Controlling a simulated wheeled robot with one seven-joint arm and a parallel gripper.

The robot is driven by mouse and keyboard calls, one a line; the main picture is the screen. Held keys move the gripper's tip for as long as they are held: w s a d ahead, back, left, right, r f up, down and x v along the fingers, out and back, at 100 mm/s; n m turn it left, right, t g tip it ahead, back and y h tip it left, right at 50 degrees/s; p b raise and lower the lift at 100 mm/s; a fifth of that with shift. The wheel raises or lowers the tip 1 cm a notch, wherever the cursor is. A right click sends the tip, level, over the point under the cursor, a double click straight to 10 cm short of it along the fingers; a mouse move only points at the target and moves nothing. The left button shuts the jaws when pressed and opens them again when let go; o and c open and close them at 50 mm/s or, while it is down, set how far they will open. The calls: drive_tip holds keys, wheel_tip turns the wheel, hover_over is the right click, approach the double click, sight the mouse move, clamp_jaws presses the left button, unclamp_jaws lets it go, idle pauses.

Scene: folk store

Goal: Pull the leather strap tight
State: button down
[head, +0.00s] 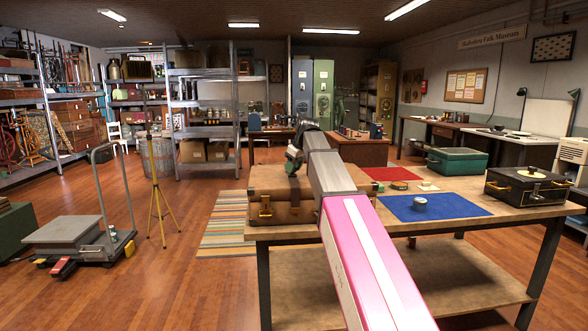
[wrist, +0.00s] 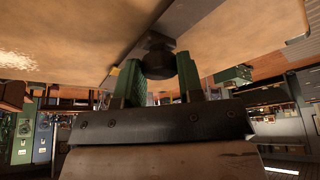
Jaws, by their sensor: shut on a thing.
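A brown suitcase (head: 283,211) with metal clasps lies at the left end of the workbench. My gripper (head: 294,160) is above the back of the suitcase in the head view, at the end of my pink and grey arm. In the wrist view, which is upside down, my gripper (wrist: 158,75) has its green fingers on either side of a dark rounded piece (wrist: 157,62). A dark flat strip (wrist: 184,18), which looks like the strap, runs from that piece across a tan surface. My arm hides part of the suitcase, and whether the strap is slack cannot be told.
The wooden workbench (head: 480,208) also carries a blue mat (head: 440,207) with a small round tin (head: 420,205), a green case (head: 457,161) and a black record player (head: 527,186). A yellow tripod (head: 157,190) and a trolley (head: 70,236) stand left.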

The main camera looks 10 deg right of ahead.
drive_tip(key=shift+w, duration=0.2)
drive_tip(key=c, duration=0.7)
unclamp_jaws()
drive_tip(key=shift+c, duration=0.2)
drive_tip(key=shift+r, duration=0.1)
drive_tip(key=v, duration=1)
drive_tip(key=shift+s+r, duration=0.15)
drive_tip(key=shift+r, duration=0.1)
